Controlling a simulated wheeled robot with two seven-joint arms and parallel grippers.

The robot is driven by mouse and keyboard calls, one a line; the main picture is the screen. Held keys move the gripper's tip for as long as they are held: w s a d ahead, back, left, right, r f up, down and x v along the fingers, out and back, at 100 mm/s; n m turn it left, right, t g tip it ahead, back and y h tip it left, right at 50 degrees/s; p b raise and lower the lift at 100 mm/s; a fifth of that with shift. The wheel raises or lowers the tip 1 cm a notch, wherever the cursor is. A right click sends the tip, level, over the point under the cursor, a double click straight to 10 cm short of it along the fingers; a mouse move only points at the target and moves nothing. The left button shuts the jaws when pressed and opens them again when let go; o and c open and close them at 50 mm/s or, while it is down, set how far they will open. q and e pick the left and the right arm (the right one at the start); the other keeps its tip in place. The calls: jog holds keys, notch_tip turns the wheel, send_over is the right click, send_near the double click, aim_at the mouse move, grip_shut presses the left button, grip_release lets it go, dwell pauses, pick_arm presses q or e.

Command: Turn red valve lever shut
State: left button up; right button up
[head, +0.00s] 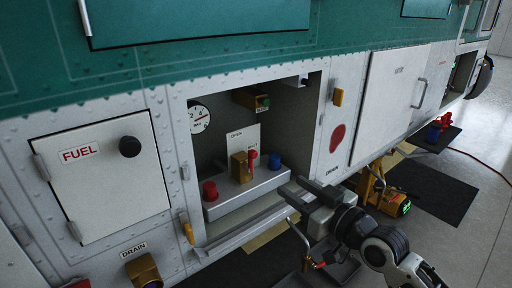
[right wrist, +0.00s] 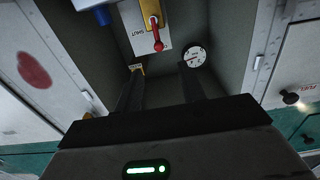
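The red valve lever (head: 252,160) sits on a brass valve body (head: 239,167) inside the open bay, in front of a white placard marked OPEN at its top. In the right wrist view, the red lever (right wrist: 157,38) points down the picture from the brass body (right wrist: 152,12), beside the word SHUT. My right gripper (head: 298,189) is at the bay's lower right edge, apart from the lever. Its two dark fingers (right wrist: 161,74) are spread with nothing between them. My left gripper is in neither view.
The bay holds a pressure gauge (head: 199,117), a red cap (head: 210,191) and a blue cap (head: 274,162) on a white ledge (head: 245,193). A brass fitting (head: 252,100) is above. A FUEL door (head: 105,190) is left; a yellow jack (head: 375,190) stands right, beyond my arm.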

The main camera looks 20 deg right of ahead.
aim_at(255, 155)
jog(key=x, duration=1)
jog(key=r+p+x, duration=0.1)
jog(key=x, duration=0.5)
jog(key=shift+d+r, duration=0.1)
jog(key=shift+d, duration=0.1)
grip_shut()
